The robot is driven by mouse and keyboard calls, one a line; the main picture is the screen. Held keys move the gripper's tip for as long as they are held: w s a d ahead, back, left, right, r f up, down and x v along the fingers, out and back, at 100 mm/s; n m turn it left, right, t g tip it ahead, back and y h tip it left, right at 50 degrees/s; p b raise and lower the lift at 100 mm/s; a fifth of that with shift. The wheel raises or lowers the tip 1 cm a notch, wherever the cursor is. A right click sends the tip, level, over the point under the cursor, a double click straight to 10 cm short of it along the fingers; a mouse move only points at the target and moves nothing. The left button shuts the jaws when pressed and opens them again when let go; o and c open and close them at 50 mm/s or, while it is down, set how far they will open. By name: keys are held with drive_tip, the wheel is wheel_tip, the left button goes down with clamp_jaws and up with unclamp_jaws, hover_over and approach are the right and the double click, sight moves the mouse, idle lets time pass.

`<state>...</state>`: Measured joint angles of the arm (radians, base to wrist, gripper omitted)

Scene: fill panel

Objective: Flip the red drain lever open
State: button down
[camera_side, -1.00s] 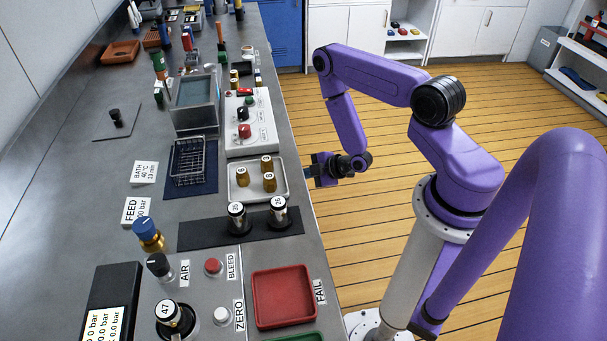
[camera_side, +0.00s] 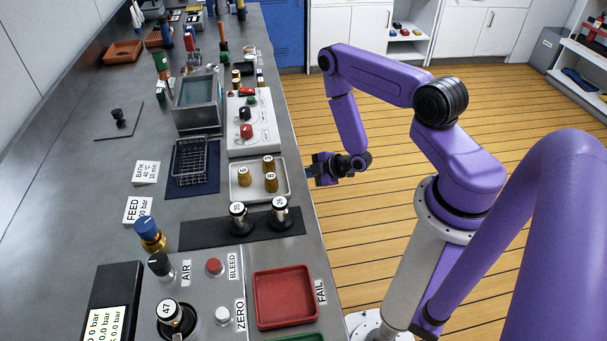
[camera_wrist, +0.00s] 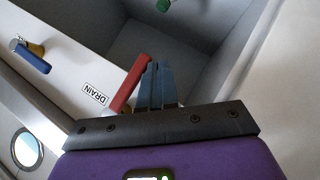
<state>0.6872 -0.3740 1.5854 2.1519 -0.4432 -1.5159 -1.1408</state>
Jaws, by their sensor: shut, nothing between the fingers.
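The red drain lever (camera_wrist: 130,84) shows in the wrist view, a flat red bar slanting up to the right beside a white label reading DRAIN (camera_wrist: 96,94). My gripper (camera_wrist: 157,66) has its blue fingers together, with nothing between them. They lie just right of the lever, close along its upper part; I cannot tell whether they touch it. In the side view my gripper (camera_side: 312,171) is low at the bench's right edge, beside the tray of brass weights. I cannot make out the drain lever in the side view.
A blue lever (camera_wrist: 32,58) on a brass fitting sits left in the wrist view, and a green part (camera_wrist: 163,5) is at the top. Grey walls surround the fingers. In the side view the metal tray (camera_side: 236,194) and a white control box (camera_side: 262,145) stand near the edge.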

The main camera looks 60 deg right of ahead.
drive_tip(key=s, duration=1)
